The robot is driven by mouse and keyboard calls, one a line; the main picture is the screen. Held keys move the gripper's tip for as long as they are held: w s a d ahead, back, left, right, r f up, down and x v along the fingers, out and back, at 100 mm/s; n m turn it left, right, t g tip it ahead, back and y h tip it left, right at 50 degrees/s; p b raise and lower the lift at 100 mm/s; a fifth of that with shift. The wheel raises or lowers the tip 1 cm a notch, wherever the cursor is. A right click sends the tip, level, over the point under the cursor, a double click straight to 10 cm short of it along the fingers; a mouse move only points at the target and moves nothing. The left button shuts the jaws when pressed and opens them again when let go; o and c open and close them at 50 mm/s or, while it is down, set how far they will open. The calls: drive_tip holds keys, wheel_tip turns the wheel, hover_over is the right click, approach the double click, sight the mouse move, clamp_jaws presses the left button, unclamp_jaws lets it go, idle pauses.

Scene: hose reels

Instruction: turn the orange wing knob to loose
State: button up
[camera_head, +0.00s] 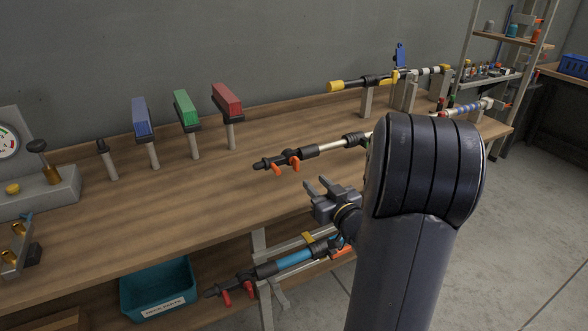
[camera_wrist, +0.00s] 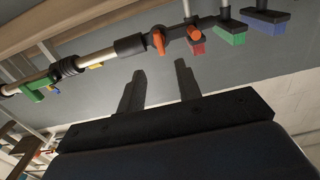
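Two small orange wing pieces (camera_head: 294,164) show on the black end fitting of a silver rod above the bench; I cannot tell whether they belong to one knob or two. In the wrist view an orange wing knob (camera_wrist: 158,42) sits on the rod's black fitting, with another orange piece to its right. My gripper (camera_head: 318,185) is in front of and below the rod's end. Its two fingers (camera_wrist: 158,85) are apart, with nothing between them, and the knob lies beyond the fingertips, untouched.
A blue-and-black rod (camera_head: 295,260) with red wings runs below the bench edge, close under my gripper. Blue, green and red blocks (camera_head: 226,98) stand on posts behind. A teal bin (camera_head: 124,296) sits lower left. The wooden bench top (camera_head: 210,195) is clear left of my gripper.

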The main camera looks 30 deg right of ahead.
sight(298, 165)
drive_tip(key=w, duration=0.9)
drive_tip(key=shift+w+a+p, duration=0.1)
drive_tip(key=shift+a+p, duration=0.05)
drive_tip(key=shift+p, duration=0.15)
drive_tip(key=shift+c, duration=0.2)
clamp_jaws()
